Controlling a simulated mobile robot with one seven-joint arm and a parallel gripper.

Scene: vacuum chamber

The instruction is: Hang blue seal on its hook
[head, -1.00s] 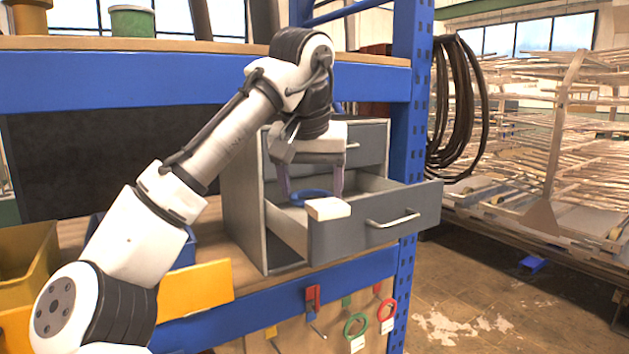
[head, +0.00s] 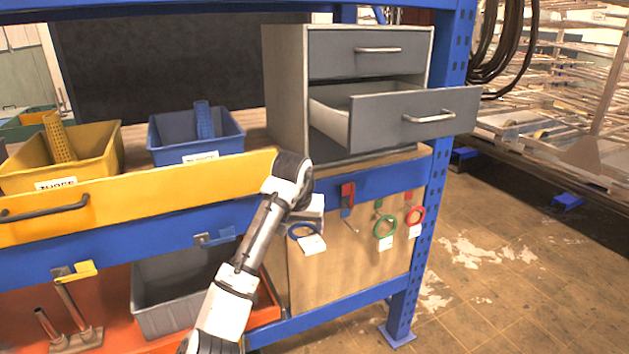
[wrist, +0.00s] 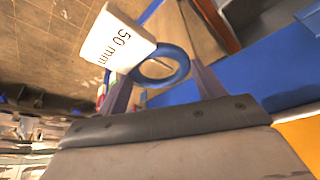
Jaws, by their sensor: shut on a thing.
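The blue seal (wrist: 184,66) is a ring with a white tag (wrist: 117,42) reading "50 mm". My gripper (wrist: 160,82) is shut on it, with the ring between the two fingers in the wrist view. In the head view the seal (head: 292,231) and its tag (head: 312,244) are in front of the wooden panel under the drawer cabinet. I cannot tell whether the ring touches a hook.
A green seal (head: 385,236) and a red seal (head: 420,216) hang at the right of the panel (head: 330,275). The open drawer (head: 380,125) juts out above. A yellow drawer front (head: 150,192) is left of my gripper.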

